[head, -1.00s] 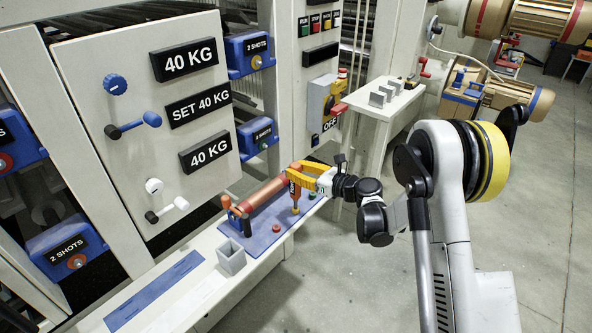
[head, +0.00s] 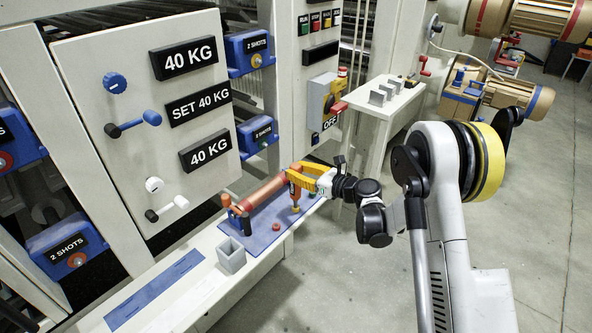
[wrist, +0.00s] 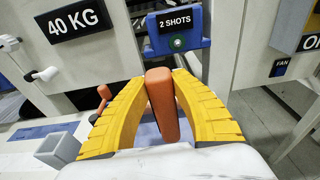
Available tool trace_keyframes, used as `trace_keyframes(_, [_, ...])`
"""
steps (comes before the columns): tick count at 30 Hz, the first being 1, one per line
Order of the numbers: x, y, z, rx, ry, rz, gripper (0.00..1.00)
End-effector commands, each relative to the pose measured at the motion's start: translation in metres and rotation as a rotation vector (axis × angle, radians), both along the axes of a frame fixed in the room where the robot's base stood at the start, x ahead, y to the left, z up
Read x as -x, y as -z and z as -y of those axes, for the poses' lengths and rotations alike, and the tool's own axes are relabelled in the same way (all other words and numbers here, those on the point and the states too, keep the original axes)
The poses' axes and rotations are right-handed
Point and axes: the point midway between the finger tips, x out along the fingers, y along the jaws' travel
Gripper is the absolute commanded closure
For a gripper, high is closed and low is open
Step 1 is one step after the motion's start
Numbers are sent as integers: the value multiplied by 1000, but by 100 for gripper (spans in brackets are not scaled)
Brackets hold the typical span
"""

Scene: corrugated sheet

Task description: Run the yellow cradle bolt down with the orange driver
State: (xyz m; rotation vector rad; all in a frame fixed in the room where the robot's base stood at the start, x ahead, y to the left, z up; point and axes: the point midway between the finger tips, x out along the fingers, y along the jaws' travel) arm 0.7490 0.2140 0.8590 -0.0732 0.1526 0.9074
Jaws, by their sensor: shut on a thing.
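My gripper (head: 303,178) has yellow fingers and is shut on the orange driver (head: 295,189), holding it about upright. In the wrist view the driver's handle (wrist: 162,105) stands between the two fingers. The driver's lower end is at the yellow bolt (head: 296,209) on the blue plate (head: 262,242); whether it is fully seated on the bolt is too small to tell. A copper-coloured roller (head: 262,194) lies along the plate behind the driver. The wrist view hides the bolt.
A red knob or bolt (head: 276,227) sits on the plate's front part. An open grey box (head: 231,255) stands nearer on the pale ledge. A panel with 40 KG signs (head: 187,60) rises behind at left. Open floor lies to the right.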

Motion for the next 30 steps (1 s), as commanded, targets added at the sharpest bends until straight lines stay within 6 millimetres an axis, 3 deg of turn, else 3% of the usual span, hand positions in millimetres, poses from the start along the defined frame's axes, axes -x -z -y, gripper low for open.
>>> trace_keyframes(30, [0,12,0,0,0,0,100])
